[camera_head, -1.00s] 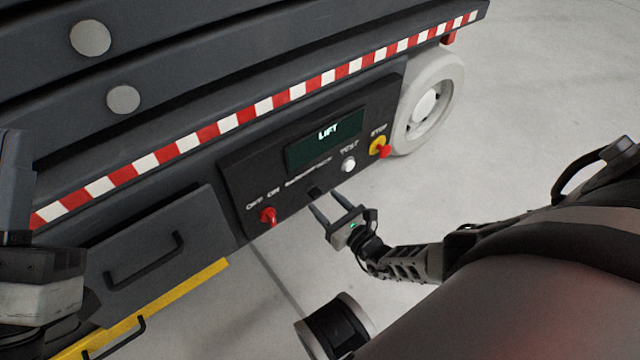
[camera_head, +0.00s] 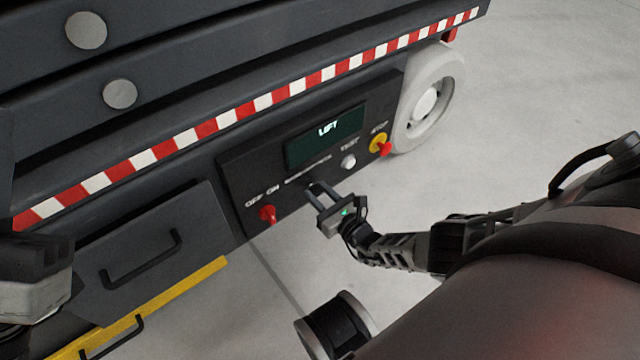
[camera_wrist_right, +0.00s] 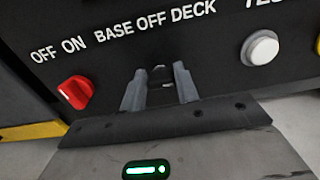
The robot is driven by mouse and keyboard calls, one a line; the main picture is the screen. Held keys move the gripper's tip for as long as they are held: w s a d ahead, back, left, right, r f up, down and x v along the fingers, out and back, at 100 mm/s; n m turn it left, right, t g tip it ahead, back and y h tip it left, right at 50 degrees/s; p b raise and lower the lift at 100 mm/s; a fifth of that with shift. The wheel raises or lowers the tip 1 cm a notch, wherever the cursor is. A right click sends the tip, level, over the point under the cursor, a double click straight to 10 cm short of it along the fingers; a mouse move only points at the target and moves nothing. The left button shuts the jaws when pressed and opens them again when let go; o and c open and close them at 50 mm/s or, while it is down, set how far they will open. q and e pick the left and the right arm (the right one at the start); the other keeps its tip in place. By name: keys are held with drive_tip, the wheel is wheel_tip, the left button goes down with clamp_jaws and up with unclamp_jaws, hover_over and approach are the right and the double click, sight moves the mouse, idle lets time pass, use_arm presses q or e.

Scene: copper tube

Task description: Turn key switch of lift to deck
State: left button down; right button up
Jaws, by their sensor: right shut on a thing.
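The lift's black control panel (camera_head: 235,185) carries a key switch (camera_wrist_right: 160,74) under the label "BASE OFF DECK". The switch shows small and dark between my fingers in the right wrist view. In the head view my right gripper (camera_head: 318,189) is at the panel with its fingers around the switch, and it hides most of it. It is shut on the key switch; in the right wrist view (camera_wrist_right: 159,87) one finger is on each side. I cannot tell which way the key points. Part of my left arm shows at the left edge, without its fingertips.
A red OFF/ON switch (camera_head: 268,214) is left of the key switch. A white TEST button (camera_head: 348,162) and a red stop button (camera_head: 385,149) on yellow are to the right. A display (camera_head: 325,137) above reads "LIFT". A white wheel (camera_head: 428,100) stands beyond the panel; floor is clear at right.

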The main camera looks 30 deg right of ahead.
drive_tip(key=shift+m, duration=0.3)
drive_tip(key=m, duration=0.4)
drive_tip(key=shift+d, duration=0.1)
drive_tip(key=shift+f+m, duration=0.1)
drive_tip(key=shift+m, duration=2)
drive_tip(key=o, duration=1)
